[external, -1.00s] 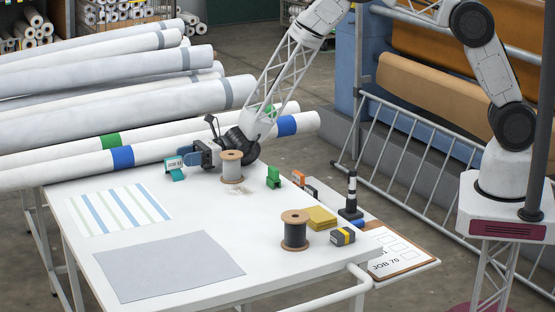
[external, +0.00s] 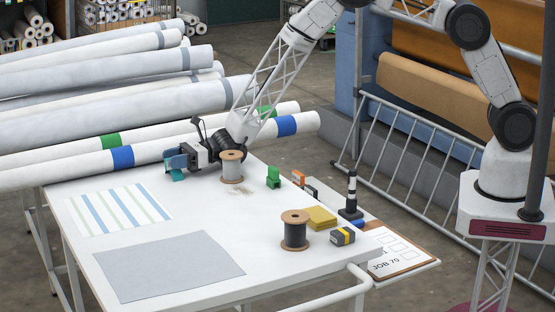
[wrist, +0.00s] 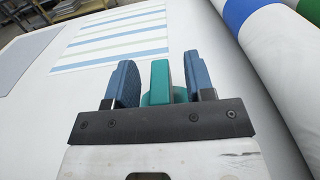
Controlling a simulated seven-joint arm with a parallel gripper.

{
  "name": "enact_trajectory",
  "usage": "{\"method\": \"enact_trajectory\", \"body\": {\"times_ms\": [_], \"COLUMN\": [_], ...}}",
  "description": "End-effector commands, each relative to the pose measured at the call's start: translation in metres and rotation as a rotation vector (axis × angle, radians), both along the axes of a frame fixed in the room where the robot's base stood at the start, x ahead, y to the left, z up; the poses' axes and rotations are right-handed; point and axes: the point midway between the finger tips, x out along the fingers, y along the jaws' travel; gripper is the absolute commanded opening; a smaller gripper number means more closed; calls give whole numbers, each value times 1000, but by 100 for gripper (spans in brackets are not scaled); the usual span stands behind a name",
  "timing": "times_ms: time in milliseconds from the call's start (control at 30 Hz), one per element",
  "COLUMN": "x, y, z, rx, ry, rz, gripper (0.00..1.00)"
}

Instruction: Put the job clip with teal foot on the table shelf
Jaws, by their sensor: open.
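The job clip with the teal foot (external: 178,174) stands at the back left of the white table, in front of the white rolls. It is mostly hidden by my gripper (external: 180,158) in the external view. In the wrist view the teal clip (wrist: 160,78) sits between the two blue fingers of my gripper (wrist: 162,72). The fingers are open, one on each side, with a gap showing most clearly at the right finger. I cannot clearly make out the table shelf. The white table (external: 200,215) shows its top and front edge.
A tan spool (external: 232,168) stands close to my wrist. A green clip (external: 273,178), an orange clip (external: 298,177), a dark spool (external: 294,232) and yellow pads (external: 320,217) stand further right. White rolls (external: 190,150) border the back. A striped sheet (external: 118,215) lies flat.

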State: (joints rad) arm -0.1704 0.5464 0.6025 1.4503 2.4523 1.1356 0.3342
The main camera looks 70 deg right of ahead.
Motion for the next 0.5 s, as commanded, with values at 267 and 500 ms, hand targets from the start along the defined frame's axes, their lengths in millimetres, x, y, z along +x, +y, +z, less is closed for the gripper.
{"method": "enact_trajectory", "body": {"times_ms": [267,500], "x": [0,0], "y": [0,0], "z": [0,0], "rx": [0,0], "ry": [0,0], "rz": [0,0], "gripper": [15,0]}}
